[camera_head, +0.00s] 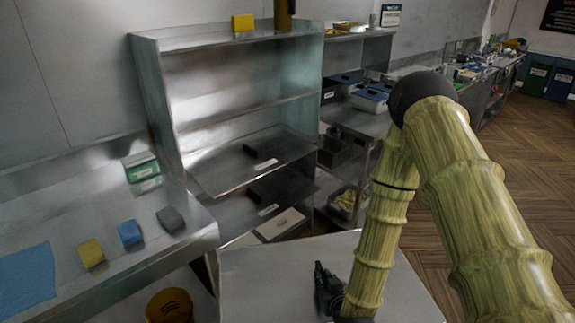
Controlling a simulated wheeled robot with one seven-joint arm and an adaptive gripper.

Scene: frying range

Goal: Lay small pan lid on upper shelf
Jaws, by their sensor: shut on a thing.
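My gripper (322,278), dark and small in the picture, is low over the pale grey worktop (262,290) at the bottom middle. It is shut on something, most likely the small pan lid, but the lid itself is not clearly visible. The steel shelf unit (157,95) stands upright beyond the worktop, up and left of my gripper. Its upper shelf (235,112) looks bare.
A yellow block (243,22) sits on the unit's top. The left counter holds a green-and-white box (140,166), a yellow sponge (91,254), a blue sponge (130,233), a grey block (170,219) and a blue cloth (22,280). A yellow bucket (170,305) is below. Open floor lies right.

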